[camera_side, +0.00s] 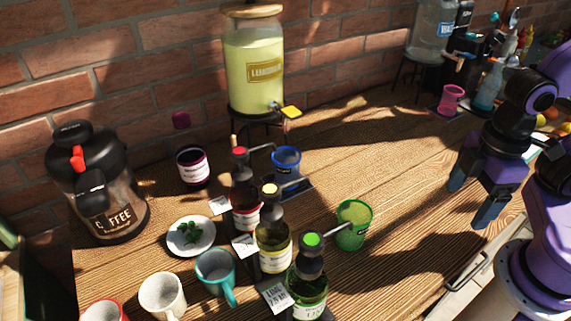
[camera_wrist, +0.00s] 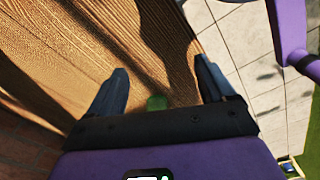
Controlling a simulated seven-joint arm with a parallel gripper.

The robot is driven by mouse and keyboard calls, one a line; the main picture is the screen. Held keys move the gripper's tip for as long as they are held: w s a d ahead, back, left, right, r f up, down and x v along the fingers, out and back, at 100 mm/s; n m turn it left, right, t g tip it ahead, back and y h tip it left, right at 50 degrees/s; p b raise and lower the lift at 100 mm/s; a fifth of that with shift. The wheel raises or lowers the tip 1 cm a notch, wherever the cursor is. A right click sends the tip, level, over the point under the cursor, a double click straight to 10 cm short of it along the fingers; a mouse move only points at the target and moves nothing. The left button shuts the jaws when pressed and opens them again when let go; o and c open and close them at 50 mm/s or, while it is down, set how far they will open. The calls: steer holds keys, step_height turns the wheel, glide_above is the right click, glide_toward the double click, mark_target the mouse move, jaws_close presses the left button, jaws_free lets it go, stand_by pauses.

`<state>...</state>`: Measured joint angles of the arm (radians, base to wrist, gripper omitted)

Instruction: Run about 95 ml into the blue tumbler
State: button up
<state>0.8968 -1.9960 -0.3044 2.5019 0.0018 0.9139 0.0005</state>
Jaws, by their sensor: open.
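The blue tumbler (camera_side: 286,163) stands upright in the middle of the table, on a dark blue pad (camera_side: 299,187) below the lemonade dispenser. The nozzle of the red-topped pump bottle (camera_side: 245,205) reaches towards its rim; I cannot tell whether it is over the opening. Its contents cannot be made out. The lemonade dispenser (camera_side: 254,62) holds pale yellow liquid and has a yellow tap (camera_side: 291,112). My gripper (camera_side: 469,203) is open and empty at the table's right side, well apart from the tumbler. In the wrist view my gripper (camera_wrist: 162,69) points at bare wood and the table edge.
A green tumbler (camera_side: 352,236) stands by the green-topped pump bottle (camera_side: 307,285). A yellow-topped bottle (camera_side: 272,245), mugs (camera_side: 162,296), a plate (camera_side: 191,246) and a coffee urn (camera_side: 98,190) fill the left. A pink tumbler (camera_side: 451,99) stands near the water dispenser (camera_side: 431,40). The right-centre table is clear.

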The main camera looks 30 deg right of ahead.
steer(key=shift+w+a+r, duration=0.15)
steer(key=shift+w+a, duration=0.05)
steer(key=c, duration=0.5)
steer(key=shift+m, duration=0.4)
steer(key=w+a+r, duration=0.1)
steer(key=w+a, duration=0.1)
steer(key=w, duration=0.1)
steer(key=shift+a+r, duration=0.35)
jaws_close()
steer(key=m, duration=0.7)
glide_toward(292, 111)
steer(key=shift+s+a+f, duration=0.15)
steer(key=shift+s+f, duration=0.1)
steer(key=shift+f, duration=0.05)
steer(key=shift+w+r, duration=0.1)
steer(key=shift+w, duration=0.25)
steer(key=shift+f, duration=2.85)
